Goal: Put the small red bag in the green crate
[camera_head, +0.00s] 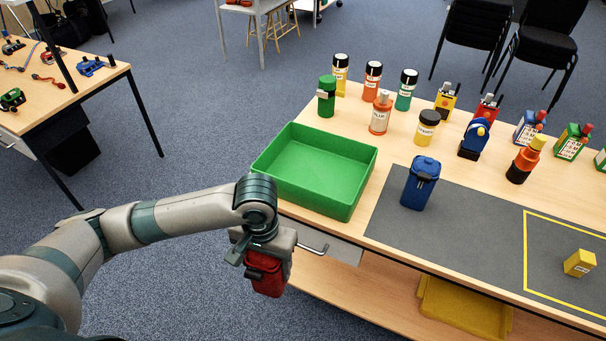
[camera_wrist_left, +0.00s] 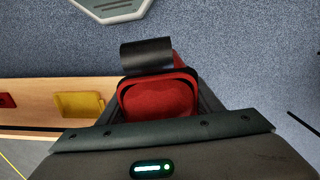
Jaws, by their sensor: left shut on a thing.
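The small red bag (camera_head: 268,274) is held by my left gripper (camera_head: 262,252) in front of the table's near edge, off the tabletop. In the left wrist view the red bag (camera_wrist_left: 158,98) sits between the fingers of the gripper (camera_wrist_left: 160,100). The green crate (camera_head: 315,172) stands on the table's left end, behind and to the right of the gripper in the head view. It is open at the top and looks empty. My right gripper is in neither view.
A blue bag-like item (camera_head: 420,184) stands on the grey mat (camera_head: 470,228) right of the crate. Several bottles, including an orange one (camera_head: 380,115), stand behind the crate. A yellow tray (camera_head: 465,308) lies on the lower shelf. A drawer handle (camera_head: 312,248) sticks out below the crate.

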